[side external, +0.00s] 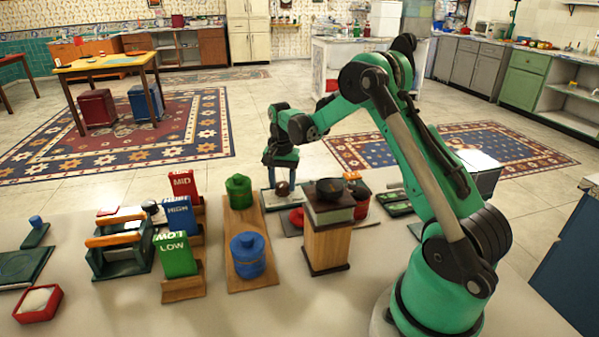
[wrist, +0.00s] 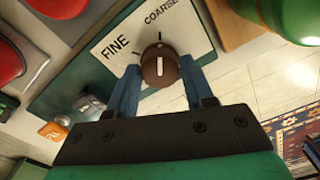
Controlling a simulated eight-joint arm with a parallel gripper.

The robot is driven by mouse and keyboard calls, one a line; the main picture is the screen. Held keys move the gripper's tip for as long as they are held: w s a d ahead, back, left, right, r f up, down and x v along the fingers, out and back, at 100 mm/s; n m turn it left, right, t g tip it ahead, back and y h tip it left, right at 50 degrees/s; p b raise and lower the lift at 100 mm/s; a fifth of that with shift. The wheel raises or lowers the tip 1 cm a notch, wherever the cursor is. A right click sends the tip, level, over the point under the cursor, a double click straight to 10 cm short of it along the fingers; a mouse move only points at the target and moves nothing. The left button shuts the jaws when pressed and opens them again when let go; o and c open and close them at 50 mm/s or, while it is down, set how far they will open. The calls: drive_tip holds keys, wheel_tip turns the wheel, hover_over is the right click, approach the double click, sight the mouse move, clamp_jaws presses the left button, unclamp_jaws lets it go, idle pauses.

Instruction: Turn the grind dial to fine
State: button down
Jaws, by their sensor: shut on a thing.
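The grind dial (wrist: 159,66) is a brown round knob on a cream plate (wrist: 112,58) printed FINE at the left and COARSE at the upper right in the wrist view. The white line on its face stands upright, lined up with the dark tick above the knob near COARSE. A second tick lies at the upper left, by FINE. My gripper (wrist: 160,72) is shut on the dial, one blue finger on each side. In the side external view my gripper (side external: 281,165) points down over the dial (side external: 282,188), and the lettering is too small to read.
A wooden grinder-like block (side external: 328,240) with a black bowl stands close to the right. A board with a green canister (side external: 238,190) and a blue canister (side external: 247,254) is at the left. Red items (wrist: 60,8) crowd the wrist view's upper left.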

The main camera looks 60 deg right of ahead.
sight(282, 184)
drive_tip(key=shift+n, duration=0.3)
drive_tip(key=n, duration=0.9)
drive_tip(key=shift+n, duration=2.3)
drive_tip(key=shift+c, duration=1.7)
unclamp_jaws()
drive_tip(key=shift+r, duration=2.85)
